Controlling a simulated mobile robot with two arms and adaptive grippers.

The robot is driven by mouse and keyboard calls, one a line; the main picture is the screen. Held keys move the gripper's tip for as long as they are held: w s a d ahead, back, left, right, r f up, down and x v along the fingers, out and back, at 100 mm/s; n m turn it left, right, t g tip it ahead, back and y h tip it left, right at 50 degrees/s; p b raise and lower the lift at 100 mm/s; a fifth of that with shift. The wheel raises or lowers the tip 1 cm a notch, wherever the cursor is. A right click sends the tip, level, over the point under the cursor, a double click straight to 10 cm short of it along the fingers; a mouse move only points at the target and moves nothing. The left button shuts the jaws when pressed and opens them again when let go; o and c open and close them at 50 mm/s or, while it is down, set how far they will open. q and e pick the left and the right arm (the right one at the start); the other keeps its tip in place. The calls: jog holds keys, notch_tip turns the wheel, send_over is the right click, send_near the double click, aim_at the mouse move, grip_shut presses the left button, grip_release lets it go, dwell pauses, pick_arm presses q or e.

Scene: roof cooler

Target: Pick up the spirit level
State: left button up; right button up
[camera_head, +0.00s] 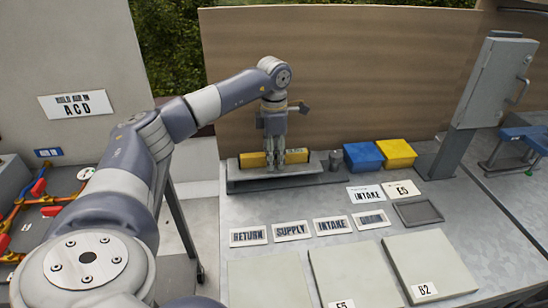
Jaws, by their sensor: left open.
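The spirit level (253,160) is a yellow bar lying lengthwise on a long grey holder (245,184) near the back of the metal bench. Its right part shows on the other side of my gripper. My left gripper (276,161) points down at the middle of the level and is open. Its fingers hide the middle of the level, and I cannot tell whether they touch it. My right gripper is not in view.
A small grey cup (335,160), a blue bin (362,157) and a yellow bin (396,153) stand right of the holder. Label plates, including RETURN (248,236), lie in front. A grey cabinet (490,90) stands at right, and a tan wall (360,70) behind.

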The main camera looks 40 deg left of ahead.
pick_arm(q)
grip_shut()
dwell(0.3)
